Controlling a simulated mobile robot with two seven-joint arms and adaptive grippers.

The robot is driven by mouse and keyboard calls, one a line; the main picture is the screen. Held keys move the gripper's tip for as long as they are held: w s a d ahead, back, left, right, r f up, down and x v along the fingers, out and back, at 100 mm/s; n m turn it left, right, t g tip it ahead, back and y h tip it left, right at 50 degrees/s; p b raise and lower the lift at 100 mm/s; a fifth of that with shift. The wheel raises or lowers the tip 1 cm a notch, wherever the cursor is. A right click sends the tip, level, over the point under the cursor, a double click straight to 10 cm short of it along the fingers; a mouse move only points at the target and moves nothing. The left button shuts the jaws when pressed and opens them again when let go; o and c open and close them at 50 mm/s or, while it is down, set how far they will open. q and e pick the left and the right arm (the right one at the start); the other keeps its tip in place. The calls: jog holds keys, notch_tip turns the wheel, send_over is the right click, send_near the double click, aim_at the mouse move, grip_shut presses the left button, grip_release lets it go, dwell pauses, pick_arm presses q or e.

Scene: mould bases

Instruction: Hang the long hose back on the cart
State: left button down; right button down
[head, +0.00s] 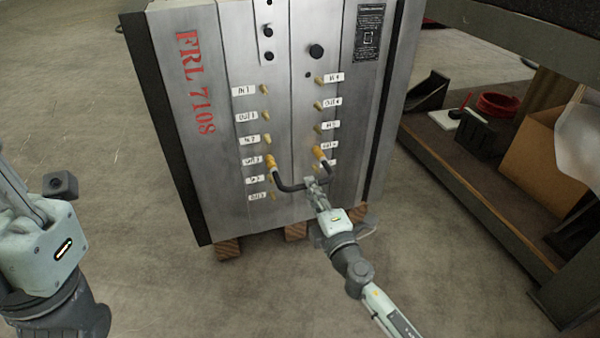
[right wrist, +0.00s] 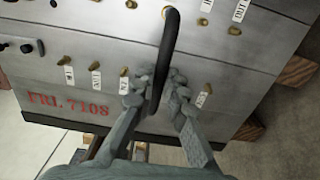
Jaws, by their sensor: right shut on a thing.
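A dark hose with yellow-orange end fittings (head: 288,188) hangs in a U across the front of the steel mould base (head: 220,140). Its left fitting (head: 270,164) and right fitting (head: 319,154) are at ports in the two columns. My right gripper (head: 318,184) is shut on the hose near the low part of the U. In the right wrist view the black hose (right wrist: 170,40) passes between the fingers (right wrist: 160,90). My left gripper (head: 22,195) is at the left edge, away from the mould base; its fingertips are cut off. The cart (head: 470,195) stands at the right.
The cart's lower shelf carries a red coiled hose (head: 497,104), a cardboard box (head: 553,150) and dark brackets (head: 430,90). The mould base stands on wooden blocks (head: 229,249). Brass ports with white labels line its face. The floor in front is clear.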

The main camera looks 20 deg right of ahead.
jog(key=shift+s+b, duration=0.65)
jog(key=shift+s, duration=1.8)
jog(key=shift+s, duration=0.1)
